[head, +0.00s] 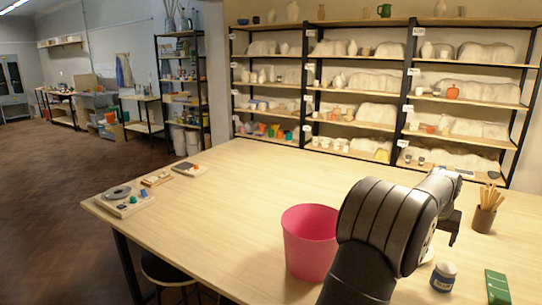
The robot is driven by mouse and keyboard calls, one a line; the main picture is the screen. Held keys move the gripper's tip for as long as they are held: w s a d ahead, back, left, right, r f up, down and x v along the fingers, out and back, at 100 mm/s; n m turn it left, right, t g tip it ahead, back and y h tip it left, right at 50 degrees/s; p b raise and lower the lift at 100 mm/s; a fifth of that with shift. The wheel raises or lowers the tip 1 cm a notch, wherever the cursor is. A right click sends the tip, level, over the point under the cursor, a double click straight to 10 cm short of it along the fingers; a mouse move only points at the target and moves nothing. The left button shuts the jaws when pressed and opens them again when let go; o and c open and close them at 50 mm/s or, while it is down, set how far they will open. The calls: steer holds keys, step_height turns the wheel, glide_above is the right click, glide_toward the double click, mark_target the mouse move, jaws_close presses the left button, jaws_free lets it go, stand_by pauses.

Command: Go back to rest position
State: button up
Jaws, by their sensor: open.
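My gripper (453,232) is at the right of the head view, above the right part of the wooden table (240,190). My own arm comes up from the bottom edge and bends to the right, hiding part of the gripper and of the table behind it. The gripper's dark end points down. It is open, and nothing shows between its fingers.
A pink bin (309,245) stands left of my arm. A blue and white jar (443,277), a green block (497,287) and a cup of wooden tools (484,212) are at the right. Shelves (375,90) line the back wall. The table's middle is clear.

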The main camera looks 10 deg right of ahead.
steer(key=w+f, duration=0.3)
steer(key=w, duration=0.3)
steer(key=shift+a+f, duration=0.4)
steer(key=shift+a, duration=0.05)
